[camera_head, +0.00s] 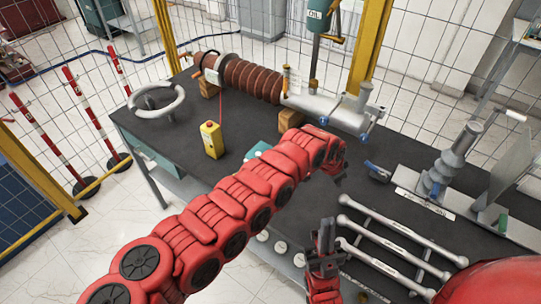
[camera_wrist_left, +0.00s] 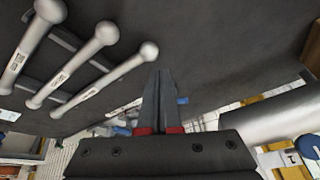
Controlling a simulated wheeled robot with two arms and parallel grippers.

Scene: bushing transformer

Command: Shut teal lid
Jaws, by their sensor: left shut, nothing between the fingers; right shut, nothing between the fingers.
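A teal piece (camera_head: 257,150), perhaps the lid, shows on the dark table just behind my left arm. Most of it is hidden by the arm, so I cannot tell whether it is open or shut. My left gripper (camera_head: 340,176) is over the middle of the table, to the right of the teal piece and apart from it. In the left wrist view its fingers (camera_wrist_left: 158,78) are together and empty. My right gripper (camera_head: 325,238) is lower, at the table's front edge left of the wrenches, shut and empty. The teal piece does not show in the left wrist view.
A brown ribbed bushing (camera_head: 250,80) lies at the back. A grey ring (camera_head: 157,101) is at far left.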

